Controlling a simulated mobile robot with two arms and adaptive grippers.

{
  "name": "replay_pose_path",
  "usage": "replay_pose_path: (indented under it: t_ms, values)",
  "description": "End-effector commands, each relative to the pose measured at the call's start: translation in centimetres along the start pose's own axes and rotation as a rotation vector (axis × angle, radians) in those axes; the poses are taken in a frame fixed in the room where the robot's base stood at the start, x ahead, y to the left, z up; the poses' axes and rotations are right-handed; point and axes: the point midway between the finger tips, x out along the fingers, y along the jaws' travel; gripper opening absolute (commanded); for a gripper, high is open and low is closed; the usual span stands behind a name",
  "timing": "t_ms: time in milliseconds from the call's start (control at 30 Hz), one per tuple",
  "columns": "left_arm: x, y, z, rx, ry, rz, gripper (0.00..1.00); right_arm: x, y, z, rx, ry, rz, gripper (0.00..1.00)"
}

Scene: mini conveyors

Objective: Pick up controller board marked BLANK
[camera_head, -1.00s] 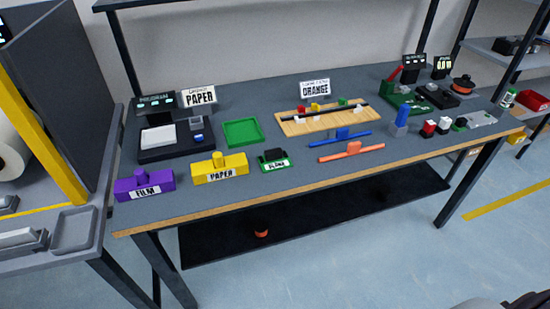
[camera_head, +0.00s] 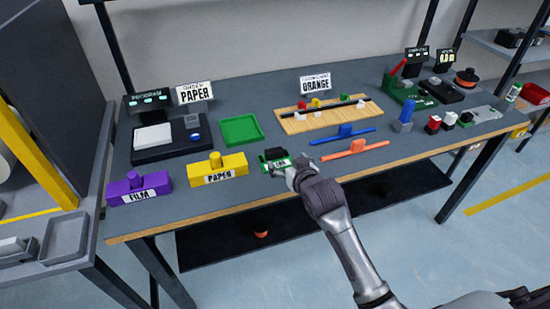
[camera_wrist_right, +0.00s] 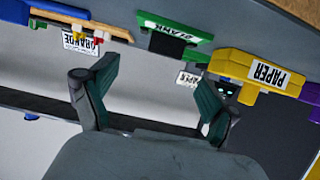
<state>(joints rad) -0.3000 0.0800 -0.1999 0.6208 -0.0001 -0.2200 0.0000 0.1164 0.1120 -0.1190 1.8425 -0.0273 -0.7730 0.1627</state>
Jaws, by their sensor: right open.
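The controller board marked BLANK (camera_head: 273,160) is a small green board with a black block on top, near the front edge of the table. My right gripper (camera_head: 291,176) is at the board's front right corner in the head view and hides part of its label. In the right wrist view the board (camera_wrist_right: 180,30) shows upside down, with the BLANK label readable, beyond the open fingers of the right gripper (camera_wrist_right: 150,100). Nothing is between the fingers. I cannot tell whether a finger touches the board. My left gripper is not in view.
The yellow PAPER block (camera_head: 218,170) stands left of the board, and the purple FILM block (camera_head: 138,188) is further left. An orange bar (camera_head: 343,151) and a blue bar (camera_head: 343,135) lie to the right. An empty green tray (camera_head: 241,130) lies behind.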

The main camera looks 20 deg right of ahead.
Motion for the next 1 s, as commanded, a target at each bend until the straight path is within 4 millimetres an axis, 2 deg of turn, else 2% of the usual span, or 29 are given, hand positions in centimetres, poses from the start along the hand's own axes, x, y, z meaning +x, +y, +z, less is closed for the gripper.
replay_pose_path:
  t_ms: [100,367,700,1000]
  values:
    - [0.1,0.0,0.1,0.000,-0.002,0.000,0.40,2.3,0.0,0.0,0.000,0.000,0.000,0.88]
    - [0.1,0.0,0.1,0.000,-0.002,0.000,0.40,4.4,-0.1,0.0,0.000,-0.001,0.000,0.88]
    - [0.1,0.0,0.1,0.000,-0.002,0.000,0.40,8.6,-0.8,-0.3,-0.001,0.000,-0.001,0.88]
    - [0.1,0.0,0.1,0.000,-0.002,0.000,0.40,9.2,-0.8,-0.3,-0.001,0.000,-0.001,0.88]
